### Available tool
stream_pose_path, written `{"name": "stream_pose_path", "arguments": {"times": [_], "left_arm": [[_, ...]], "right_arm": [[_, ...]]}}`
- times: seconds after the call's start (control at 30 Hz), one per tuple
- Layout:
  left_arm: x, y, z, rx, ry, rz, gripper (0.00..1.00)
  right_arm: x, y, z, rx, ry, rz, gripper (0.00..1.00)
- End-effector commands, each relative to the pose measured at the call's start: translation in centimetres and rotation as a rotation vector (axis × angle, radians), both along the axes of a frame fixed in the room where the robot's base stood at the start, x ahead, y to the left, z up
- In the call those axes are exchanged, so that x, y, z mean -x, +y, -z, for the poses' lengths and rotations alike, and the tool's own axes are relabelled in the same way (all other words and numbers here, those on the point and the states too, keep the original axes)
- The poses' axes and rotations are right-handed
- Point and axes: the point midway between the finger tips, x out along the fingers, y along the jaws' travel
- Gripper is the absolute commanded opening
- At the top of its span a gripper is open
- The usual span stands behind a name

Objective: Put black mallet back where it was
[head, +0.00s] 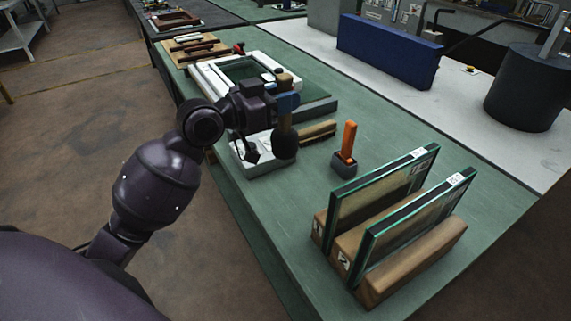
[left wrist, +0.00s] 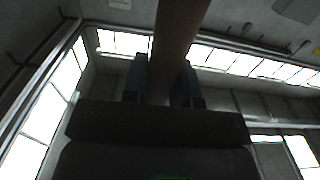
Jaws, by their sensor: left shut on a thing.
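The black mallet hangs with its dark head (head: 285,141) down and the top of its wooden handle (head: 285,80) up. My left gripper (head: 286,103) has blue fingers and is shut on the handle. In the left wrist view the wooden handle (left wrist: 178,40) stands between the two blue fingers (left wrist: 163,82). The mallet head is in front of the brush and beside the white tray (head: 262,168); whether it touches either is hard to tell. My right gripper is not in view.
A brush (head: 318,131) and an orange-handled tool (head: 348,140) in a grey holder are right of the mallet. Two glass panes (head: 415,215) stand in a wooden rack (head: 420,265). A white frame (head: 222,80) lies behind. Green tabletop (head: 280,205) is clear in front of the tray.

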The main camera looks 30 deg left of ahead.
Motion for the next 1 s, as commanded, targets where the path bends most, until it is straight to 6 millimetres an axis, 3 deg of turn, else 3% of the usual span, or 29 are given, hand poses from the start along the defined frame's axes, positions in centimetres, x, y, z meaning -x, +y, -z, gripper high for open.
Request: {"name": "stream_pose_path", "arguments": {"times": [0.03,0.3,0.63,0.83,1.0], "left_arm": [[0.0,0.0,1.6,0.005,0.005,0.000,0.03],[0.0,0.0,6.9,0.003,0.004,-0.002,0.03],[0.0,0.0,9.5,0.001,0.000,-0.001,0.03],[0.0,0.0,12.9,0.002,0.006,-0.002,0.03],[0.0,0.0,14.4,0.003,0.001,-0.001,0.03]], "right_arm": [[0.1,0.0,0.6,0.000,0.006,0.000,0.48],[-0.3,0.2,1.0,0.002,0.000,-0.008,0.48],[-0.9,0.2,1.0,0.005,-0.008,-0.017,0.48],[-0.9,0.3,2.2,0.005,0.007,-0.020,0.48],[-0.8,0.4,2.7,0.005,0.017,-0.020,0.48]]}}
